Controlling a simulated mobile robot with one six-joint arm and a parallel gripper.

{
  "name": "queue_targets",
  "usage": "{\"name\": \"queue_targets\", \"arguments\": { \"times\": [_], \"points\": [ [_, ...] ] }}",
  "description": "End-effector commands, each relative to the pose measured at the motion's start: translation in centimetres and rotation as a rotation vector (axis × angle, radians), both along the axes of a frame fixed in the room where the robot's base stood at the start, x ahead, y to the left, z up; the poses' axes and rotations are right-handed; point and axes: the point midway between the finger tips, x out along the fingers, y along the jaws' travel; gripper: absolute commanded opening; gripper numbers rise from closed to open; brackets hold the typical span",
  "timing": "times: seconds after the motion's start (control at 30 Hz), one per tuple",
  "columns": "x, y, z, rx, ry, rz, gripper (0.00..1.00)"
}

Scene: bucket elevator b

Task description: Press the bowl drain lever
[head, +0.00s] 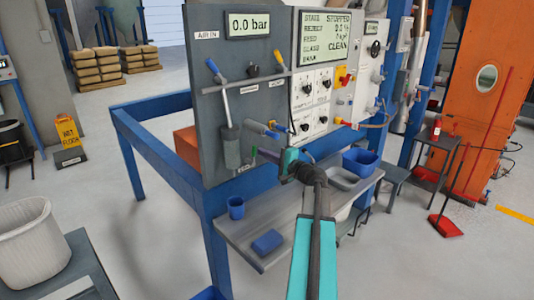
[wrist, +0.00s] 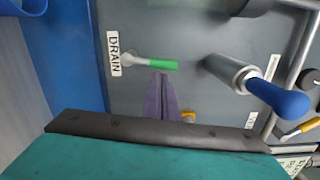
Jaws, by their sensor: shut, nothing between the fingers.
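The bowl drain lever (wrist: 150,63) is a short metal stem with a green handle, lying sideways next to a DRAIN label (wrist: 114,54) on the grey panel. In the head view my gripper (head: 268,155) reaches the panel from the right, and my arm hides part of the shelf.
A blue-tipped lever (wrist: 276,95) on a metal cylinder juts out close to my gripper. A yellow-tipped lever (wrist: 300,131) is beyond it.

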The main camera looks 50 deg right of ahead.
Motion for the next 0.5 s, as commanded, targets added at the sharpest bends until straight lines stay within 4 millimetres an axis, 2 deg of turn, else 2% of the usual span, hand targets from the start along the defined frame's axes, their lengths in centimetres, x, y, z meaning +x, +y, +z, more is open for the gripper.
{"name": "queue_targets", "arguments": {
  "times": [0.2,0.23,0.5],
  "points": [
    [0.03,0.02,-0.02,0.0,0.0,0.0,0.0],
    [0.02,0.71,-0.01,0.0,0.0,0.002,0.0],
    [0.06,0.12,-0.08,-0.011,0.0,0.001,0.0]
  ]
}}
